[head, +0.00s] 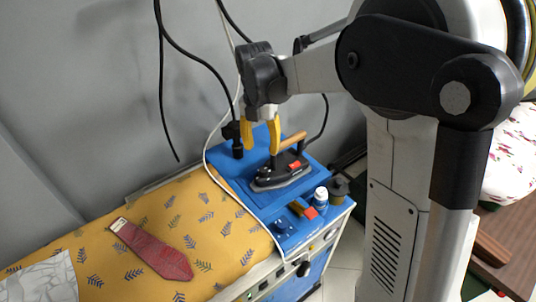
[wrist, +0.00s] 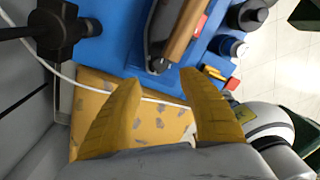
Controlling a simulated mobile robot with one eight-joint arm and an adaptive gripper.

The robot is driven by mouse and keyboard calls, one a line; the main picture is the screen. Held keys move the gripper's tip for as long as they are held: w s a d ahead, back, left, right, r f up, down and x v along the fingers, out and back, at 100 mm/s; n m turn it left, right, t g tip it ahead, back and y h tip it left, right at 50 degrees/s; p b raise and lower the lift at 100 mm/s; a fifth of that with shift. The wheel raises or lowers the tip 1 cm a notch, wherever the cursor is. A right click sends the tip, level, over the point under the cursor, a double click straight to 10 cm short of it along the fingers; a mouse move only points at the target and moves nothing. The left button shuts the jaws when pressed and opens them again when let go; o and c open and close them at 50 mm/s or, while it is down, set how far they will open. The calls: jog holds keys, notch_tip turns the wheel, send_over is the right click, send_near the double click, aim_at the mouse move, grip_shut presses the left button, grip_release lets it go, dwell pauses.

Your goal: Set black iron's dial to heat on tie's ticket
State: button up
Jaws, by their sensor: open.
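The black iron (head: 281,172) with a wooden handle and a red part stands on the blue surface at the end of the ironing table. Its wooden handle (wrist: 183,32) shows in the wrist view. The dial cannot be made out clearly. A dark red tie (head: 152,250) lies on the yellow patterned cover, with a small pale ticket (head: 118,224) at its upper end; the writing is too small to read. My gripper (head: 262,150), with yellow fingers, is open and empty above the blue surface, just left of the iron. Its fingers (wrist: 160,84) also show in the wrist view.
A black upright fitting (head: 237,140) and hanging cables are at the left. The yellow cover (head: 215,235) has bare room.

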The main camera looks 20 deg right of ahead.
aim_at(263, 170)
jog(key=f+b, duration=0.1)
jog(key=f, duration=0.2)
jog(key=f+b, duration=0.1)
jog(key=f, duration=0.2)
jog(key=f+b, duration=0.1)
jog(key=f, duration=0.2)
jog(key=shift+s+f, duration=0.3)
jog(key=shift+f, duration=0.1)
grip_shut()
